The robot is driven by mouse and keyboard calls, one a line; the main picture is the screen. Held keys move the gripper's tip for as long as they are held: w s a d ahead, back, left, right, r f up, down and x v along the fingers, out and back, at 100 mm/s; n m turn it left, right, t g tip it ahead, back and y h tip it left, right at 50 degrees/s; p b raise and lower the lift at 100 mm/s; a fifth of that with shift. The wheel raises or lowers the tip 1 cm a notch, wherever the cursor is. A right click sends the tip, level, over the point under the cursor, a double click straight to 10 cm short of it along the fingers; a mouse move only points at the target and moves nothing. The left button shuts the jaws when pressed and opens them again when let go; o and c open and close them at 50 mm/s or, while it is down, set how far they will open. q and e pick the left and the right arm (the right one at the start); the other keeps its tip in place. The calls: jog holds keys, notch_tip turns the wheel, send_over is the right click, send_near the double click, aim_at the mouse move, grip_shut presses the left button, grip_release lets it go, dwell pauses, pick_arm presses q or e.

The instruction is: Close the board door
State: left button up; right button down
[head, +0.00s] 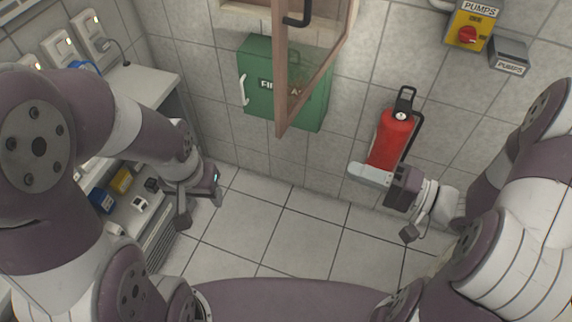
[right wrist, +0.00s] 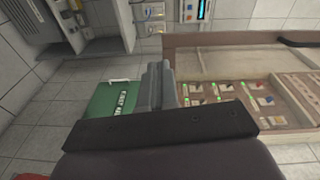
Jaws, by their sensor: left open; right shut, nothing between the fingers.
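The board door (head: 281,95), a brown frame with a clear pane, stands open, swung out from the wall at the top middle of the head view. Its black handle (head: 297,16) is near the top. In the right wrist view the board (right wrist: 240,92) shows rows of small switches and green lights. My right gripper (head: 370,175) is shut and empty, right of and below the door, in front of the extinguisher. Its fingers show in the right wrist view (right wrist: 155,85), apart from the door. My left gripper (head: 200,202) is open and empty at lower left, away from the door.
A green first aid box (head: 256,105) hangs on the wall behind the door. A red fire extinguisher (head: 392,137) hangs to its right. A yellow pump switch (head: 468,35) is at upper right. A shelf unit (head: 150,85) stands on the left. The floor between is clear.

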jog(key=w+a+m, duration=0.1)
jog(key=w, duration=0.3)
jog(key=p, duration=0.1)
send_near(283, 133)
jog(key=p+x, duration=0.1)
jog(key=x, duration=0.5)
jog(key=shift+w+d+f, duration=0.1)
jog(key=shift+w+f, duration=0.05)
jog(key=shift+a+p, duration=0.3)
jog(key=shift+a, duration=0.2)
pick_arm(q)
jog(key=shift+w+d+r, duration=0.15)
jog(key=shift+w+r, duration=0.75)
jog(key=shift+r, duration=0.2)
jog(key=shift+w, duration=0.15)
pick_arm(e)
jog(key=shift+w, duration=0.1)
